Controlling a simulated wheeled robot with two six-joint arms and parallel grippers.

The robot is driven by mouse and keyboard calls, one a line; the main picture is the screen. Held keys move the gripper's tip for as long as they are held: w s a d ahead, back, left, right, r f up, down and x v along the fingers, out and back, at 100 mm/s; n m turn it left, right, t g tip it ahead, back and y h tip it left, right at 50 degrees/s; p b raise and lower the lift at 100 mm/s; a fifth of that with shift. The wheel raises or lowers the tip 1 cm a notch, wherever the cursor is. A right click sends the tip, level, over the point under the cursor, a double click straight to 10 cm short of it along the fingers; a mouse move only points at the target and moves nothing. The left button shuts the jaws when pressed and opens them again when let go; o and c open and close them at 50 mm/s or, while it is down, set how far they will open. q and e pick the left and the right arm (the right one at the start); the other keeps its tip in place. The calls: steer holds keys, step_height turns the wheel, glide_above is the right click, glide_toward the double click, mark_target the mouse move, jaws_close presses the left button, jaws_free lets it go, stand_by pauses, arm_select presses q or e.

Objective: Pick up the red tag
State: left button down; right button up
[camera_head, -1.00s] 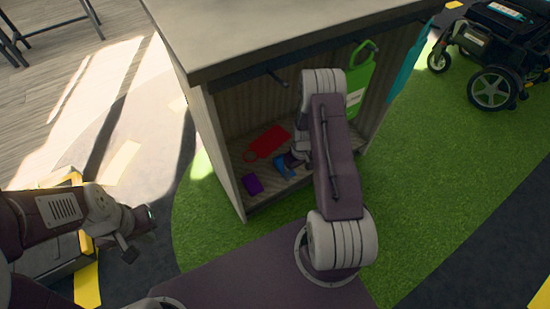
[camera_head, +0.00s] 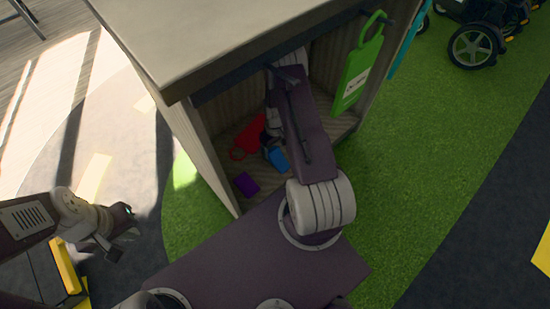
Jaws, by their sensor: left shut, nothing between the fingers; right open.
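The red tag (camera_head: 248,138) lies on the floor of the open cabinet (camera_head: 206,160), its looped end toward the left. My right arm reaches into the cabinet and covers part of the tag. My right gripper (camera_head: 275,156) is low inside, just right of the tag; its fingers are small and partly hidden, with blue showing there. I cannot tell whether it touches the tag. My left gripper (camera_head: 122,240) is outside the cabinet at the left, shut and empty.
A purple item (camera_head: 246,184) lies near the cabinet's front edge. A green tag (camera_head: 358,70) hangs at the right side, with a teal one (camera_head: 408,40) outside. The cabinet top (camera_head: 215,40) overhangs my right arm. A wheeled scooter (camera_head: 475,45) stands at the back right.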

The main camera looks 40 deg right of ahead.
mark_target(275, 152)
step_height(275, 152, down, 5)
steer(key=b, duration=0.4)
steer(key=shift+d+f, duration=0.15)
steer(key=shift+f, duration=0.05)
steer(key=shift+r, duration=0.2)
jaws_close()
step_height(275, 152, up, 10)
steer(key=p, duration=0.6)
steer(key=shift+f, duration=0.25)
steer(key=shift+r, duration=0.3)
